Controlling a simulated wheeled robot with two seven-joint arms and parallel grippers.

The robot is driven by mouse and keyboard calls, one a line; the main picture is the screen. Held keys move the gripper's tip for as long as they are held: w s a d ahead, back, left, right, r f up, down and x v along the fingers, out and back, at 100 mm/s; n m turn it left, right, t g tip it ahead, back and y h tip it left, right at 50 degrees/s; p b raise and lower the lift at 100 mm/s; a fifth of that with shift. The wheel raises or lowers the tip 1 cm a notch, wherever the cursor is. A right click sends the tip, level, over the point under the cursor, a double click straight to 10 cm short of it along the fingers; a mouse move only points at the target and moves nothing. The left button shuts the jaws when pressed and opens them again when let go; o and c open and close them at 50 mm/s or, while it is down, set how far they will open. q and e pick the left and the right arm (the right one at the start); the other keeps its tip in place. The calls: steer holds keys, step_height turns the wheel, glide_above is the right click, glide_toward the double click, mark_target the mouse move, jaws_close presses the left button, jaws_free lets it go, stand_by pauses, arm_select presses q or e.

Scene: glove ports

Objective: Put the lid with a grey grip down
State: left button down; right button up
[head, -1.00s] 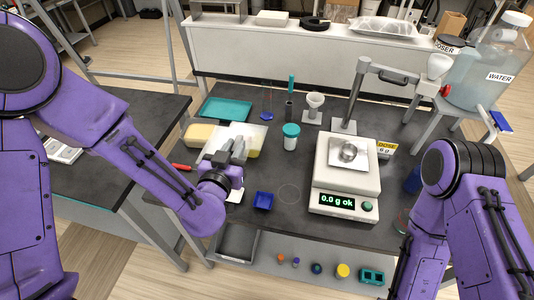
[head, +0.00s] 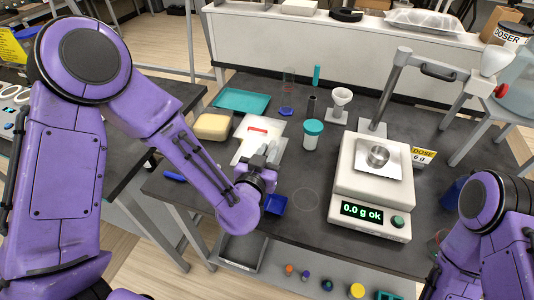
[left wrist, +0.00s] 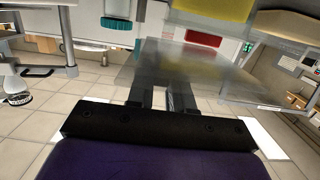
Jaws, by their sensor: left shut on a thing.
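The lid is a flat, see-through pale plate (head: 245,152), in the head view over the left part of the dark table. My left gripper (head: 265,157) is at its near edge, shut on it. In the left wrist view the clear plate (left wrist: 165,68) stretches out from the fingers of my left gripper (left wrist: 160,98). Its grey grip is hidden or blends with the grey fingers. I cannot tell whether the plate touches the table. My right arm shows at the right, but its gripper is out of view.
A cream block (head: 212,126) and teal tray (head: 243,101) lie beyond the plate. A blue block (head: 275,203) is close to my left gripper. A teal-capped jar (head: 312,134), funnel stand (head: 340,104) and scale (head: 372,185) stand to the right. Bare table lies around the ring mark (head: 305,199).

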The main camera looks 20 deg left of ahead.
arm_select(q)
steer(key=shift+w+f+b, duration=0.2)
steer(key=shift+f+b, duration=0.1)
steer(key=shift+f, duration=0.3)
steer(key=c, duration=1)
jaws_free()
steer(key=shift+s+r, duration=0.1)
steer(key=shift+r, duration=0.1)
steer(key=shift+r+p, duration=0.55)
steer(key=shift+p, duration=0.15)
steer(key=s, duration=0.3)
steer(key=shift+s+a+r+b, duration=0.1)
steer(key=shift+s+r+b, duration=0.1)
steer(key=shift+b, duration=0.15)
steer(key=s+r+p, duration=0.2)
steer(key=s+p, duration=0.1)
steer(key=p, duration=0.7)
glide_toward(269, 150)
steer(key=s, duration=0.3)
steer(key=shift+s+r, duration=0.1)
steer(key=shift+r, duration=0.2)
